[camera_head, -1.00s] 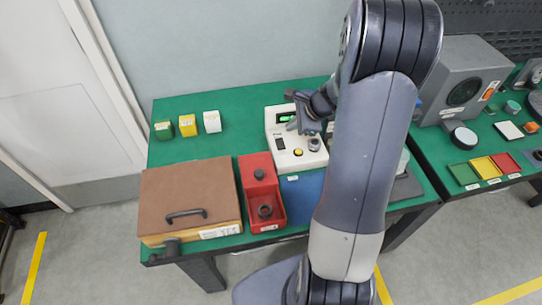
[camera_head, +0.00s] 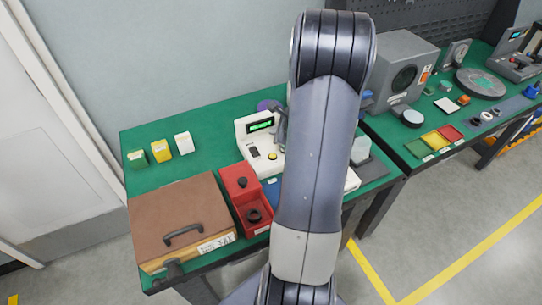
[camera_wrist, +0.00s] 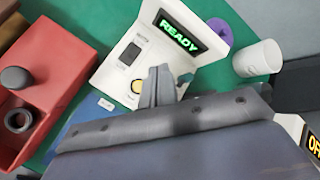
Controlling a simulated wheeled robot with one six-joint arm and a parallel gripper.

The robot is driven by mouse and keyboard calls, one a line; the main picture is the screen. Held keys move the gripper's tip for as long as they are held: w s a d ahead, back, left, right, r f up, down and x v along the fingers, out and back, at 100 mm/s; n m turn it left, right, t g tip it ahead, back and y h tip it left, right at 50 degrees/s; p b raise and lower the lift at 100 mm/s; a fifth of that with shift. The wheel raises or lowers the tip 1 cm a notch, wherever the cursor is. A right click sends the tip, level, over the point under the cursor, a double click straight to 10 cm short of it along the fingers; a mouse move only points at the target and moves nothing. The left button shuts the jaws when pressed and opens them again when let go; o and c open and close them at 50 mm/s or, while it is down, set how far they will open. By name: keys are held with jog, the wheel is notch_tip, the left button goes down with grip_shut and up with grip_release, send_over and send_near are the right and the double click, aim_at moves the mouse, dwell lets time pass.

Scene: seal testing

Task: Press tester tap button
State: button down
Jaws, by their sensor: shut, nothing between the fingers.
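The white tester (camera_head: 247,140) stands on the green bench with its green display lit; the wrist view reads READY on the tester (camera_wrist: 178,32). A round yellow button (camera_head: 272,156) sits on its lower panel; it also shows in the wrist view (camera_wrist: 137,87). A dark rectangular part (camera_wrist: 130,54) lies above the button there. My gripper (camera_wrist: 160,72) is shut and empty, its fingertips over the panel just right of the yellow button. Whether they touch the panel I cannot tell. In the head view my arm hides most of the gripper and the tester's right side.
A red tray (camera_head: 246,215) with dark round parts and a brown-lidded case (camera_head: 180,222) lie left of the tester. In the wrist view, a white cup (camera_wrist: 257,60) and a purple disc (camera_wrist: 222,30) are near its top right. An OFF display (camera_wrist: 312,141) shows at right.

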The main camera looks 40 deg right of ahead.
jog(key=shift+f, duration=0.1)
jog(key=b, duration=0.6)
send_over(273, 156)
jog(key=f, duration=0.5)
jog(key=s+f, duration=0.1)
jog(key=f, duration=0.1)
jog(key=shift+d+f, duration=0.1)
jog(key=shift+f, duration=0.25)
jog(key=shift+f+b, duration=0.45)
jog(key=shift+b, duration=0.2)
jog(key=shift+f, duration=0.15)
dwell(0.4)
jog(key=shift+f+b, duration=0.25)
jog(key=shift+b, duration=0.35)
jog(key=shift+f+b, duration=0.4)
jog(key=shift+b, duration=0.1)
dwell(0.4)
jog(key=shift+r, duration=0.15)
jog(key=shift+r+p, duration=0.55)
jog(key=shift+r, duration=0.15)
